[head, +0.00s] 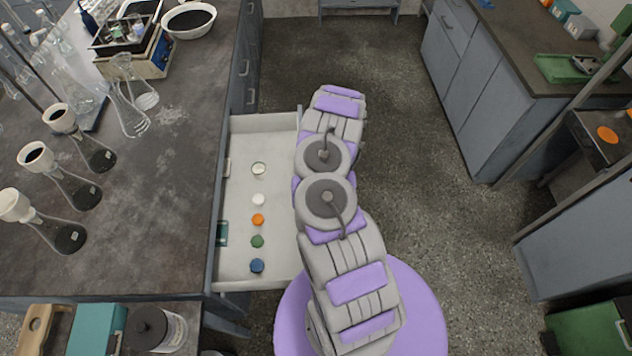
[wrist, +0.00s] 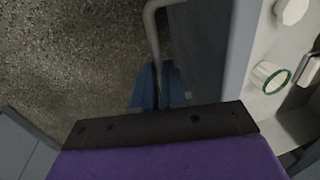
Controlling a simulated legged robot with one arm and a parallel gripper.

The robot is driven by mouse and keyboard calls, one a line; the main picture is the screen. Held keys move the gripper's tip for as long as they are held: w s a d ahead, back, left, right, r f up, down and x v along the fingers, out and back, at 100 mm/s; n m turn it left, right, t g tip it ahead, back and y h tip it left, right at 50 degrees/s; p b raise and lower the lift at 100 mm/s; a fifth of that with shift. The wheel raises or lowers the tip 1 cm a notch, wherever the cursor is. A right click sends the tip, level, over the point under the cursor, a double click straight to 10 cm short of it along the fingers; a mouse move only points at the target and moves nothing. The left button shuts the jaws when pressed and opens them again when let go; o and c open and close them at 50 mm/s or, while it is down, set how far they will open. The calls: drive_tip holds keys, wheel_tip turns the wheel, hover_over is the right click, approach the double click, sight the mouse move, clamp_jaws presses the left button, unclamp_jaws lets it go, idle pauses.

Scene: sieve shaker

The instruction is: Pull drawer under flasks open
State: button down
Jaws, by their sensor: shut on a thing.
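The drawer (head: 262,123) stands pulled well out from the bench, left of my arm. Several small round items lie in it: a glass-like one, white, orange, green and blue. Flasks with white funnels (head: 70,237) stand on the bench top to its left. In the wrist view, my gripper (wrist: 158,88) has its blue fingers shut on the grey bar handle (wrist: 153,28) at the drawer front (wrist: 200,50). The drawer's inside shows at right there. In the head view my arm hides the gripper and handle.
The dark bench top (head: 150,215) with more glassware and a white bowl (head: 189,20) is at left. A grey cabinet (head: 478,85) with a green tray (head: 565,68) stands at right. A green bin (head: 590,330) is at lower right. Open floor lies between the benches.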

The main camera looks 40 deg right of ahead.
drive_tip(key=c, duration=1.2)
unclamp_jaws()
drive_tip(key=d+r+p, duration=0.1)
drive_tip(key=r, duration=0.4)
drive_tip(key=s+d+r+p, duration=0.1)
drive_tip(key=r+p, duration=0.1)
drive_tip(key=r, duration=0.4)
drive_tip(key=s+d+r+p, duration=0.1)
drive_tip(key=r, duration=0.5)
